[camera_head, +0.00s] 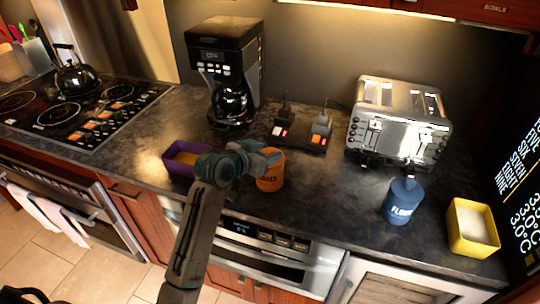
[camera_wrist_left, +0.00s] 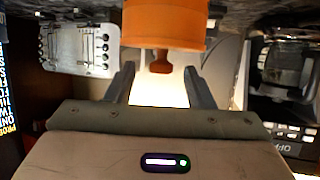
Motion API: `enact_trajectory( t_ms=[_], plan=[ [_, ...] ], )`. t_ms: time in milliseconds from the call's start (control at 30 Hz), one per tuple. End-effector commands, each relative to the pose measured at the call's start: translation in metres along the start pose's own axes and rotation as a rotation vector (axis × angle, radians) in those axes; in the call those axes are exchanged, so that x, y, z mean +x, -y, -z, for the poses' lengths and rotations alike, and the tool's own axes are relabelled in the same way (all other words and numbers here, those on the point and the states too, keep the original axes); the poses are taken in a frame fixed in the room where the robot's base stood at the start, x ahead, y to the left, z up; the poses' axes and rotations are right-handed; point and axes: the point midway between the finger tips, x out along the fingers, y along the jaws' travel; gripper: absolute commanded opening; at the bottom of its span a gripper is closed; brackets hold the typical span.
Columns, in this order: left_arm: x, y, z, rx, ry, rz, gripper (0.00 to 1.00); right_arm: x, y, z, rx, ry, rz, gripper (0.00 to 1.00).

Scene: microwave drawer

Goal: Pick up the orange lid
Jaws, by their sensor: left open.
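The orange canister (camera_head: 270,183) stands upright on the dark counter, with dark lettering on its side. Its top is mostly hidden behind my left gripper (camera_head: 262,158) in the head view. In the left wrist view, which is upside down, the orange lid's knob (camera_wrist_left: 160,63) points toward my left gripper (camera_wrist_left: 160,72). The two fingers are open, one on each side of the knob, with visible gaps. The canister (camera_wrist_left: 166,18) fills the top of that view. My right gripper is not in view.
A purple bin (camera_head: 178,160) stands left of the canister. A coffee maker (camera_head: 226,70), a small switch panel (camera_head: 300,136) and a toaster (camera_head: 398,122) stand behind. A blue flour canister (camera_head: 402,203) and yellow bin (camera_head: 472,229) are at right. Counter between the canisters is clear.

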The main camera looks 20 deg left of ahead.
Motion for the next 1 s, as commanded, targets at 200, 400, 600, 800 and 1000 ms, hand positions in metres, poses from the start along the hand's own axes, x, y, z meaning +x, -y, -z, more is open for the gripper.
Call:
enact_trajectory(
  t_ms=[200, 400, 600, 800, 1000],
  plan=[
    [0.000, 0.000, 0.000, 0.000, 0.000, 0.000, 0.33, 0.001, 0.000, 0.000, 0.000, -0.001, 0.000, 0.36],
    [0.000, 0.000, 0.000, 0.000, 0.000, 0.000, 0.00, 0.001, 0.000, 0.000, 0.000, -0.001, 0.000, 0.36],
    [0.000, 0.000, 0.000, 0.000, 0.000, 0.000, 0.00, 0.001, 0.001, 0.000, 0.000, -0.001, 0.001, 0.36],
    [-0.003, 0.000, 0.006, 0.002, -0.002, 0.000, 0.00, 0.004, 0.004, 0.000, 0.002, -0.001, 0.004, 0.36],
    [-0.011, 0.001, 0.027, 0.003, -0.005, 0.001, 0.00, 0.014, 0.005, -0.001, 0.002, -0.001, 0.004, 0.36]
  ],
)
